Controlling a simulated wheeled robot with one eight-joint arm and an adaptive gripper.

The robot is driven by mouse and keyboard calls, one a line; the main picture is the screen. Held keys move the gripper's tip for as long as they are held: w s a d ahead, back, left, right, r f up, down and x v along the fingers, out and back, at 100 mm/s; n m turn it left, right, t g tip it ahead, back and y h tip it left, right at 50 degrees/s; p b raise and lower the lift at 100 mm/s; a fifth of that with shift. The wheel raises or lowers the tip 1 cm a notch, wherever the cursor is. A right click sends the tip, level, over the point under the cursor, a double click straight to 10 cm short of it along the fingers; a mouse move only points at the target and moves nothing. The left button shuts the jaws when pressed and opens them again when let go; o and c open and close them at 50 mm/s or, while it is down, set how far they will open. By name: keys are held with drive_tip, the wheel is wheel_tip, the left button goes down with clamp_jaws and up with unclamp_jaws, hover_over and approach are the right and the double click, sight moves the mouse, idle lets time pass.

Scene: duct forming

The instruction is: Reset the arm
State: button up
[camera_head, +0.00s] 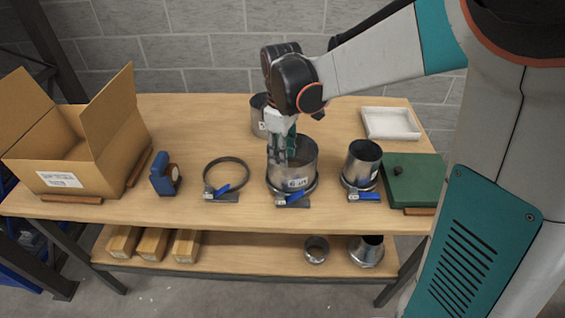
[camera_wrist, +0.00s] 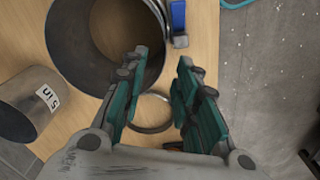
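My gripper (camera_head: 283,155) is over the middle of the workbench, at the large metal duct (camera_head: 300,162) with a clamp ring around its base. In the wrist view my gripper (camera_wrist: 158,85) has its two green-padded fingers apart with nothing between them. The open end of the large duct (camera_wrist: 62,55) lies just beyond the left finger there. Whether a finger touches the duct rim cannot be told. My arm reaches in from the right, above the bench.
On the bench (camera_head: 215,120) are an open cardboard box (camera_head: 75,140), a blue tool (camera_head: 162,175), an empty clamp ring (camera_head: 225,175), a smaller duct (camera_head: 362,163), a rear duct (camera_head: 258,115), a green case (camera_head: 415,180) and a white tray (camera_head: 390,123). Several items lie on the lower shelf (camera_head: 220,262).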

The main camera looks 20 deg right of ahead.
drive_tip(key=shift+r, duration=0.6)
drive_tip(key=shift+s+r, duration=0.1)
drive_tip(key=shift+s, duration=0.05)
drive_tip(key=s+d+r+m+t, duration=0.2)
drive_tip(key=s+m, duration=0.3)
drive_tip(key=s, duration=0.4)
drive_tip(key=s+d+r+m+t, duration=0.1)
drive_tip(key=s+r+m+t, duration=0.3)
drive_tip(key=s, duration=0.5)
drive_tip(key=shift+d+r+m+t, duration=0.35)
drive_tip(key=shift+d+m+t, duration=0.05)
drive_tip(key=shift+t, duration=0.1)
